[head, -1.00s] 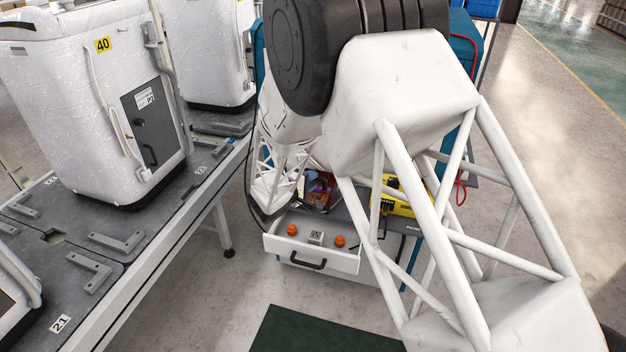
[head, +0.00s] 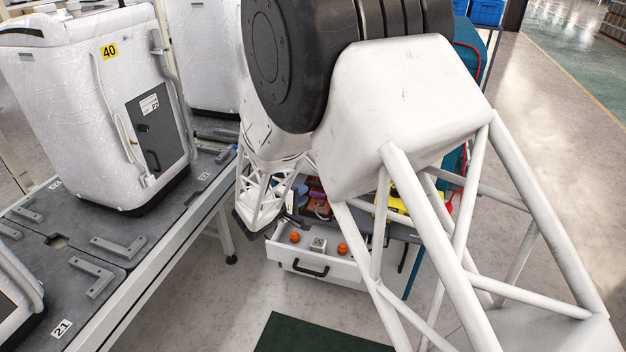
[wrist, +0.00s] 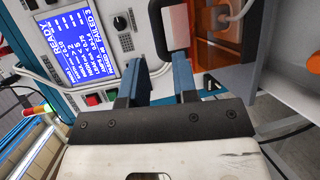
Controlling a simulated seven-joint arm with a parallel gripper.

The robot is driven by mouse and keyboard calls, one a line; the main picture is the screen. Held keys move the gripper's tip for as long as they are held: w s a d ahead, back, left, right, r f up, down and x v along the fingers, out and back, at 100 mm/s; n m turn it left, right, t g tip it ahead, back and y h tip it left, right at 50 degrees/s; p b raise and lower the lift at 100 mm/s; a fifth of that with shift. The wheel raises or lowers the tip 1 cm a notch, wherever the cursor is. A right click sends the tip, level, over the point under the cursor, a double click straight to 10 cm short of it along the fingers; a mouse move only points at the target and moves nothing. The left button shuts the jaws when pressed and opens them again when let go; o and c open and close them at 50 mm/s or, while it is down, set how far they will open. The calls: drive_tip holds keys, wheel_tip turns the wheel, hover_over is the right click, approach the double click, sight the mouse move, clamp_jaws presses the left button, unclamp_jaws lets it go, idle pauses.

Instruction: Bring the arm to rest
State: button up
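My gripper (wrist: 160,75) shows in the wrist view with two blue fingers standing apart. I see nothing held between them. The fingers are in front of a white machine panel with a lit blue screen (wrist: 78,42) that shows "READY" among other text. In the head view my white lattice arm crosses the middle and right of the picture. Its far end hangs just left of an open white drawer (head: 325,272). The fingers cannot be made out clearly there.
The drawer holds two orange knobs (head: 342,249) and a small white block (head: 318,245). A long grey bench (head: 137,277) with wrapped white machines (head: 95,120) stands at left. A yellow item (head: 408,200) is behind my arm. The floor at right is open.

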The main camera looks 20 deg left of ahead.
drive_tip(key=shift+d, duration=0.1)
drive_tip(key=s+d+r+m+g+h, duration=0.1)
drive_tip(key=s+d+r+m+g, duration=0.3)
drive_tip(key=d, duration=0.6)
drive_tip(key=s+d+r+m+g+h, duration=0.1)
drive_tip(key=d+r+g, duration=0.1)
drive_tip(key=d+r, duration=0.7)
drive_tip(key=s+d+r+m+g+h, duration=0.1)
drive_tip(key=s+d+r+m+g, duration=0.25)
drive_tip(key=d, duration=0.85)
drive_tip(key=s+d+r+m+g+y, duration=0.3)
drive_tip(key=s+d+r, duration=0.2)
drive_tip(key=s+d, duration=0.7)
drive_tip(key=s+d+r+m+y, duration=0.1)
drive_tip(key=s+y, duration=0.2)
drive_tip(key=s, duration=0.4)
drive_tip(key=s+d+r+m+y, duration=0.1)
drive_tip(key=s+d+m+y, duration=0.1)
drive_tip(key=s, duration=0.6)
drive_tip(key=shift+s+d+r+y, duration=0.15)
drive_tip(key=shift+s+r+y, duration=0.15)
drive_tip(key=shift+y, duration=0.3)
